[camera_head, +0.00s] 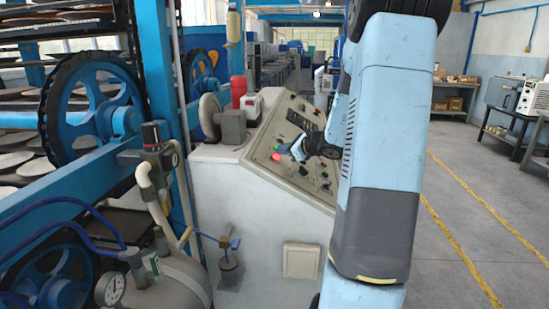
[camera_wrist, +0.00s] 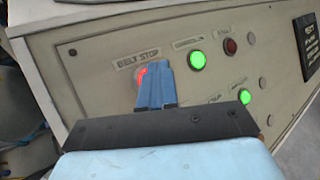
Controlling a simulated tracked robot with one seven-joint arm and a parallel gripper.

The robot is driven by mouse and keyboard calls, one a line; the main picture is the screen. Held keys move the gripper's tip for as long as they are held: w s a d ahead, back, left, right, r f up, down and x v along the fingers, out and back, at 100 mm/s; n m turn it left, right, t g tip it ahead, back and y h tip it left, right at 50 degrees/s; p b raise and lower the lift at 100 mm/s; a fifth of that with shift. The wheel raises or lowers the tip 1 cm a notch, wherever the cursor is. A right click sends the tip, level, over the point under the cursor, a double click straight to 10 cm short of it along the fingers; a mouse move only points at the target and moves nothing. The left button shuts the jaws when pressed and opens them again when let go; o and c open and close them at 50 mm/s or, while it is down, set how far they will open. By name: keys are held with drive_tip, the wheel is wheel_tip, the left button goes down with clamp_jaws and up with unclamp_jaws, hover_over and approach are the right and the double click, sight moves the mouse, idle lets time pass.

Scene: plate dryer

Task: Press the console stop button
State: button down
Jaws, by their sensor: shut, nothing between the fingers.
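The sloped console panel (camera_head: 262,152) stands in the middle of the head view. In the wrist view, a lit red button (camera_wrist: 142,74) sits under a label reading "BELT STOP" (camera_wrist: 137,60). My gripper (camera_wrist: 154,68) is shut and empty. Its blue fingertips overlap the red button and hide much of it. I cannot tell whether they touch it. In the head view my gripper (camera_head: 297,149) is close to the panel face, and a red spot (camera_head: 276,157) shows to its left.
Two lit green buttons, upper (camera_wrist: 197,60) and lower (camera_wrist: 245,96), and a dark red one (camera_wrist: 230,46) are on the panel. A red-topped item (camera_head: 239,90) stands on the console. Blue machine wheels (camera_head: 62,110) are at left; open floor lies at right.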

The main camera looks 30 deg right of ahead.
drive_tip(key=shift+s+d+r, duration=0.15)
drive_tip(key=shift+r, duration=0.15)
drive_tip(key=shift+s+d+r, duration=0.25)
drive_tip(key=shift+d+r, duration=0.1)
drive_tip(key=shift+r, duration=0.4)
drive_tip(key=shift+s+d+r, duration=0.2)
drive_tip(key=shift+d+r, duration=0.15)
drive_tip(key=shift+r, duration=0.35)
drive_tip(key=shift+s+d+r, duration=0.25)
drive_tip(key=shift+d+r, duration=0.1)
drive_tip(key=shift+r, duration=0.4)
